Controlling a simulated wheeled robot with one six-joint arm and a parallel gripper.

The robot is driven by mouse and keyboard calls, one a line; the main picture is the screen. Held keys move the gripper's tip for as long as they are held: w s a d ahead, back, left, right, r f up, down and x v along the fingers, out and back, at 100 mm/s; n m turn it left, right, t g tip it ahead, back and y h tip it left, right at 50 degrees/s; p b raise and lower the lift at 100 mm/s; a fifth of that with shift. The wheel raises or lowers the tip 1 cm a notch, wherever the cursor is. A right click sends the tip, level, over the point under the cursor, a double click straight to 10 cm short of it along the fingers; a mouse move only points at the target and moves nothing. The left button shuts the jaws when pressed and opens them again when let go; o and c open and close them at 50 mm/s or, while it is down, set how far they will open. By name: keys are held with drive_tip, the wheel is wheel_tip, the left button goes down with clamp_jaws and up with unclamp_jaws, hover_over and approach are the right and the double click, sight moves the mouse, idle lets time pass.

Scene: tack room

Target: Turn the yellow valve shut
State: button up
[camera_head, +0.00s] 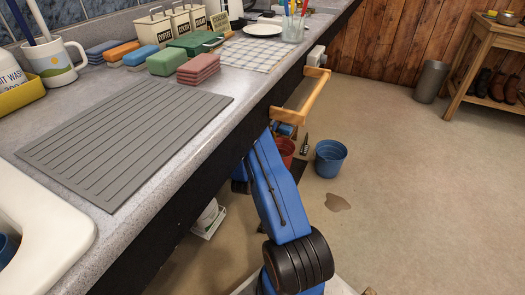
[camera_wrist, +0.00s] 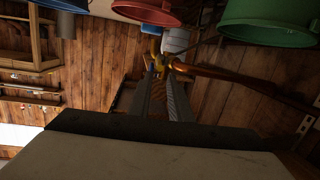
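The yellow valve (camera_wrist: 157,62) shows small in the wrist view, just beyond my fingertips, on a copper-coloured pipe (camera_wrist: 235,82) that runs off to the right. My gripper (camera_wrist: 161,80) reaches toward it with two grey fingers spread apart and nothing visible held between them. The fingertips and valve overlap in the picture, and I cannot tell whether they touch. The exact turn of the valve handle is too small to make out. In the head view my blue arm goes down beside the counter; my gripper and the valve are hidden there.
In the wrist view, a green bucket (camera_wrist: 265,28), a red bucket (camera_wrist: 150,10) and a pale rounded object (camera_wrist: 177,40) lie near the pipe. In the head view, the counter (camera_head: 225,120) overhangs, with a wooden rail (camera_head: 302,98) and a blue bucket (camera_head: 330,158) near my arm.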

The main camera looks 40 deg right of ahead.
drive_tip(key=v, duration=0.7)
drive_tip(key=shift+a, duration=0.2)
drive_tip(key=shift+c, duration=0.3)
